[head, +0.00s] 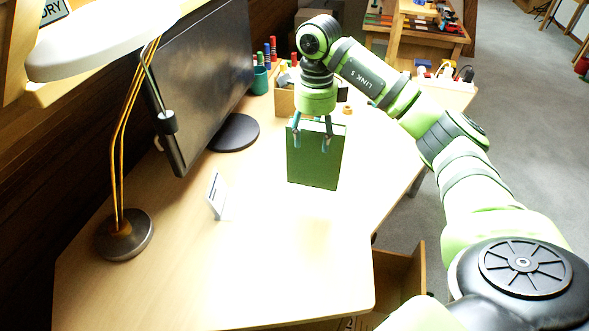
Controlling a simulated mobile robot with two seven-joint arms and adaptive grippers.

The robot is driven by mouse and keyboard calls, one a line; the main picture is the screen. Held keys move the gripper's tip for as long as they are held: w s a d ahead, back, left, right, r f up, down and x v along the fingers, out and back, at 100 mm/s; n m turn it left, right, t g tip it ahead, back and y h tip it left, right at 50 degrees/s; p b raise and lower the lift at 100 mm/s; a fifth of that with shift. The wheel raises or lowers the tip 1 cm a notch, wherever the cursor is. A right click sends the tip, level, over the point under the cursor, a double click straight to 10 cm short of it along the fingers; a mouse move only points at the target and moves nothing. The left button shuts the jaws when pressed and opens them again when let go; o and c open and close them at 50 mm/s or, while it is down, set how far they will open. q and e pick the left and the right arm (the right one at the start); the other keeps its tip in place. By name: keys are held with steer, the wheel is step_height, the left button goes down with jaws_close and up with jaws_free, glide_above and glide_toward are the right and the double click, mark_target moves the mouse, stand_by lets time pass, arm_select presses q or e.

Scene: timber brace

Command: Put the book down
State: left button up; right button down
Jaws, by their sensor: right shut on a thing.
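A green book (316,162) is upright over the wooden desk (270,250), with its broad cover facing me. My right gripper (311,140) points down from above and is shut on the book's top edge. The book's lower edge is close to the desk top; I cannot tell whether it touches. My left gripper is not in view.
A monitor (200,75) and a desk lamp (125,235) stand on the left. A small white card (216,195) stands left of the book. A green pen cup (260,80) and a wooden box (285,97) are behind it. The desk's front is clear.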

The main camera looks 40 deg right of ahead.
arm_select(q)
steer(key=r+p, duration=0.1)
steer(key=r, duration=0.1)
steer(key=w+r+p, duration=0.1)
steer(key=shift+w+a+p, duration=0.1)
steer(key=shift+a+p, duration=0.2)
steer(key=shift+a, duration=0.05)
arm_select(e)
steer(key=a+f, duration=0.6)
steer(key=f, duration=0.1)
steer(key=shift+s+a+f, duration=0.15)
steer(key=shift+s+f, duration=0.15)
steer(key=shift+f, duration=0.1)
steer(key=shift+c, duration=2.1)
jaws_free()
arm_select(q)
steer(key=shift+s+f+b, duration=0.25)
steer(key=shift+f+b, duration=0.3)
steer(key=shift+b, duration=0.05)
arm_select(e)
step_height(320, 180, up, 12)
